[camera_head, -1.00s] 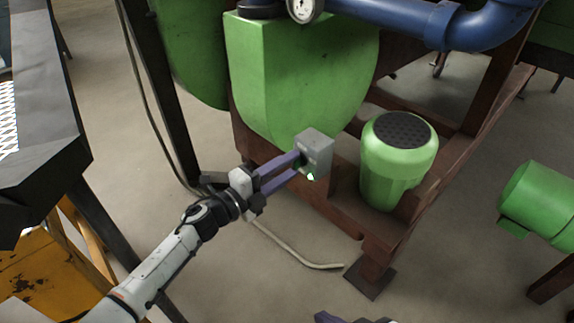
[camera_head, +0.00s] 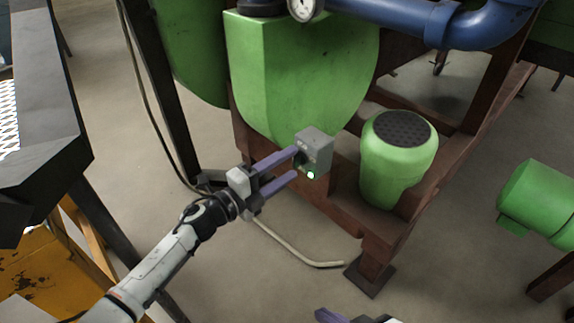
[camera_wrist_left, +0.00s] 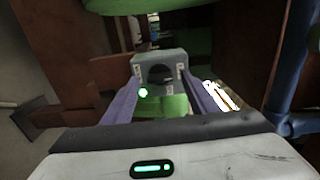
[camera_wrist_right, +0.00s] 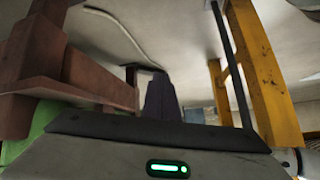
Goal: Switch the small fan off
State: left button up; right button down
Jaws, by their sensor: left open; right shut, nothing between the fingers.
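A small grey switch box (camera_head: 315,148) is fixed on the rusty frame, left of a green motor-like unit with a dark perforated top (camera_head: 398,160). A green lamp (camera_head: 310,175) glows on the box's face. In the left wrist view the box (camera_wrist_left: 150,62) is straight ahead, with a dark knob (camera_wrist_left: 160,74) at its middle and the lit lamp (camera_wrist_left: 143,92) below left. My left gripper (camera_head: 296,163) is open, its purple fingers either side of the knob; contact cannot be told. My right gripper (camera_head: 322,315) is shut and empty, low at the bottom edge; its finger shows in the right wrist view (camera_wrist_right: 161,98).
A large green housing (camera_head: 290,80) stands behind the box, under a blue pipe (camera_head: 400,22) with a gauge. The rusty frame (camera_head: 375,235) runs below. A pale hose (camera_head: 290,248) lies on the floor. Another green cylinder (camera_head: 540,200) is at right.

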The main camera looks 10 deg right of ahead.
pick_arm(q)
jog(key=p+v, duration=0.2)
jog(key=v, duration=0.8)
jog(key=shift+p, duration=0.35)
pick_arm(e)
jog(key=shift+s+d+r+m+t, duration=0.4)
jog(key=shift+s+d+r+t, duration=0.25)
jog(key=shift+d+r, duration=0.35)
jog(key=shift+a, duration=0.1)
